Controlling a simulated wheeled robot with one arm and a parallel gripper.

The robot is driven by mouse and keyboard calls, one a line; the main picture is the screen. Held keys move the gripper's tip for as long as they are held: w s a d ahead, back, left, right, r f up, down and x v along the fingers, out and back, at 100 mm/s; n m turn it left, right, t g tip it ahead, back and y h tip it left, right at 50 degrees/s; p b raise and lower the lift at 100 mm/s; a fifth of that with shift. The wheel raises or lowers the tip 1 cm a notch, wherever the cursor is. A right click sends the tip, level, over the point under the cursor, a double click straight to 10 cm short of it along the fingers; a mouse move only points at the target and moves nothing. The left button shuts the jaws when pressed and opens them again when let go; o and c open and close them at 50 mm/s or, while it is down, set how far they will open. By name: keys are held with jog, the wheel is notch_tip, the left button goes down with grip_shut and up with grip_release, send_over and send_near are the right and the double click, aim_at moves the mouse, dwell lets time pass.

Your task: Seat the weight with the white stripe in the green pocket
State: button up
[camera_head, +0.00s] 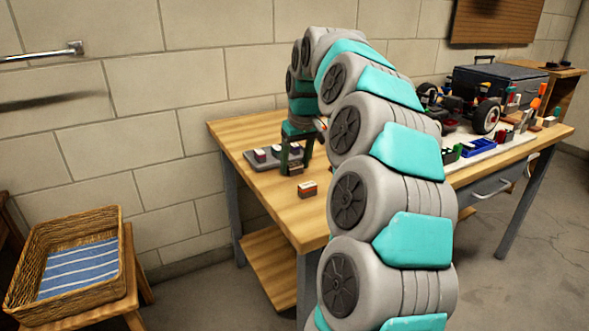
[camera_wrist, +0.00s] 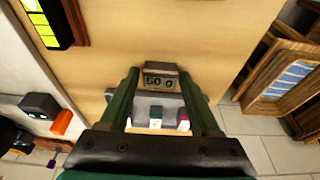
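My gripper (camera_wrist: 160,78) points down at the bench, with its green fingers apart. It also shows in the head view (camera_head: 296,172). A small grey block (camera_wrist: 161,79) with dark characters like "60" lies between the fingertips; I cannot tell whether they touch or grip it. A grey tray (camera_head: 252,166) holds several small weights; one (camera_head: 260,156) is dark with a pale top. In the wrist view, a weight with white and green (camera_wrist: 155,120) and one with white and maroon (camera_wrist: 183,122) show between the fingers. I cannot single out the white-striped weight or the green pocket.
A reddish-brown block with a pale top (camera_head: 307,190) stands near the bench's front edge. The RC car (camera_head: 470,108), a blue tray (camera_head: 478,148) and small parts crowd the right side. A wicker basket (camera_head: 112,240) stands apart at left. My arm hides the bench's middle.

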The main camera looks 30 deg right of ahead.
aim_at(293, 163)
grip_shut()
jog(key=shift+r, duration=0.1)
dwell(0.4)
jog(key=shift+r, duration=1.7)
jog(key=s+a, duration=0.1)
jog(key=s, duration=0.4)
jog(key=s+a+r+b, duration=0.1)
jog(key=s+a, duration=0.1)
jog(key=s, duration=0.3)
jog(key=s+a+b, duration=0.1)
jog(key=s, duration=0.4)
jog(key=shift+s+a+r, duration=0.2)
jog(key=shift+a+r, duration=0.05)
